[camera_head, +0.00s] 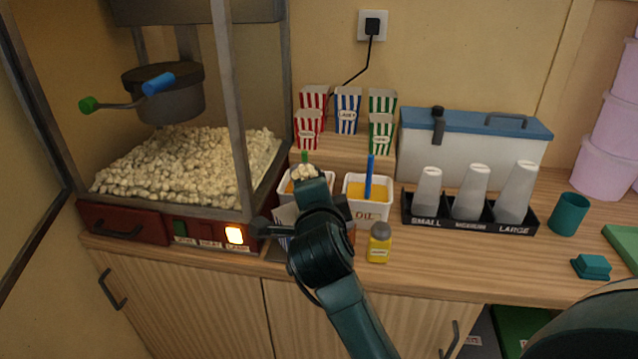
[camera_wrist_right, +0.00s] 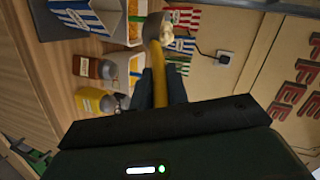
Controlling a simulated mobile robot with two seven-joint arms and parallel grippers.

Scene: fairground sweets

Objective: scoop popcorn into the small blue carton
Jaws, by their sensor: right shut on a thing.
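My right gripper (camera_wrist_right: 158,82) is shut on the yellow handle (camera_wrist_right: 158,62) of a scoop. The scoop's metal bowl (camera_wrist_right: 152,27) holds white popcorn (camera_head: 304,172), and is raised above the counter beside the tubs. A blue-and-white striped carton (camera_wrist_right: 75,17) stands on the counter near my right gripper; in the head view (camera_head: 285,213) it is mostly hidden behind my arm. I cannot read its size. A popcorn heap (camera_head: 190,170) fills the machine at left. My left gripper is not in view.
Red, blue and green striped cartons (camera_head: 347,108) stand on a raised shelf behind. An oil tub (camera_head: 366,209), a yellow jar (camera_head: 379,245) and a brown jar (camera_wrist_right: 92,67) crowd the counter near my gripper. A cup rack (camera_head: 470,222) is at right. The machine's post (camera_head: 232,110) stands left.

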